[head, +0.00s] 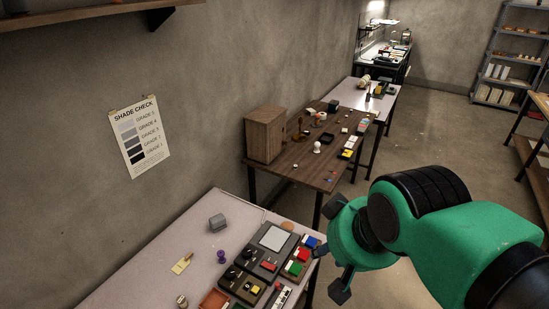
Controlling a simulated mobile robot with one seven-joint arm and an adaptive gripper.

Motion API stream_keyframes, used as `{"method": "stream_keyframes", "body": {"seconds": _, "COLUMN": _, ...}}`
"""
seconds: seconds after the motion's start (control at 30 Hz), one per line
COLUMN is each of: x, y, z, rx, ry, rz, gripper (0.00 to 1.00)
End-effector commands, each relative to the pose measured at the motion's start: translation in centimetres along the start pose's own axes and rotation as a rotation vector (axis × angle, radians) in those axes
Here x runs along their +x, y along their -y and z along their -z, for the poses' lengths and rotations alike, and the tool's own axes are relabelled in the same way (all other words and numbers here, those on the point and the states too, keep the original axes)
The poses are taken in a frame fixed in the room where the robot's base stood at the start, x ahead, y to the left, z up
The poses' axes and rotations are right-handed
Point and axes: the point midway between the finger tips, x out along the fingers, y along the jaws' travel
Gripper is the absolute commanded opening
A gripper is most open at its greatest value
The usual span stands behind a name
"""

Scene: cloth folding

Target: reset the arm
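My green and black arm reaches in from the lower right in the head view. My gripper (329,271) is at its left end, just off the right edge of the near light-topped table (203,249). Its two dark fingertips stand apart, and I see nothing between them. No cloth can be made out. Part of the gripper's far side is hidden by the arm's own wrist.
The near table holds a dark panel (264,244), colored blocks (297,262), a grey block (218,223) and a red tray (213,299). Behind it stands a wooden table (290,166) with a cabinet (265,135). A shelf rack (497,72) is far right. Floor (420,135) lies open between.

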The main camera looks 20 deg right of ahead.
Motion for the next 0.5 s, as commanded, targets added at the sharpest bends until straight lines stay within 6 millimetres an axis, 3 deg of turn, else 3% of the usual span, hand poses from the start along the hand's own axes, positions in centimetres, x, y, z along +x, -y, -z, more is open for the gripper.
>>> {"method": "stream_keyframes", "body": {"seconds": 0.3, "x": 3.6, "y": 0.0, "z": -1.9, "rx": 0.000, "ry": 0.001, "rz": 0.000, "gripper": 0.35}}
{"method": "stream_keyframes", "body": {"seconds": 0.5, "x": 4.1, "y": 0.0, "z": -2.2, "rx": 0.000, "ry": 0.000, "rz": 0.000, "gripper": 0.35}}
